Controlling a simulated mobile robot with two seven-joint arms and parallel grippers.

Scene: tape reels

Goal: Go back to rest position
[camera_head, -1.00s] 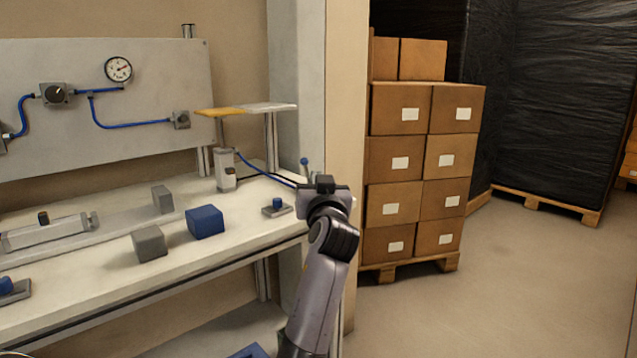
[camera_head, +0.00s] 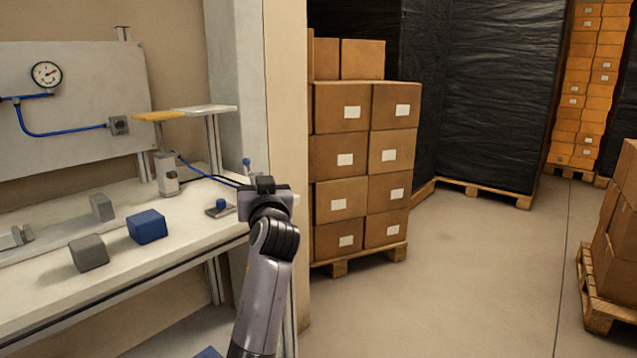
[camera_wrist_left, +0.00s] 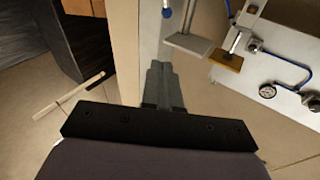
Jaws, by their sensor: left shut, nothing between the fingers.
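My left arm rises from the lower middle of the head view, with its dark left gripper (camera_head: 264,185) in front of the bench's right end and the pillar. The fingers are hard to make out there. In the left wrist view, which is upside down, the left gripper (camera_wrist_left: 163,85) has its two grey fingers shut together with nothing between them. My right gripper is in neither view.
The bench (camera_head: 130,265) holds a blue block (camera_head: 147,226), grey blocks (camera_head: 88,252) and a yellow-and-grey raised plate (camera_head: 160,115). A pillar (camera_head: 285,100) stands beside it. Stacked cartons (camera_head: 340,160) stand behind on a pallet. The floor (camera_head: 450,290) at right is open.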

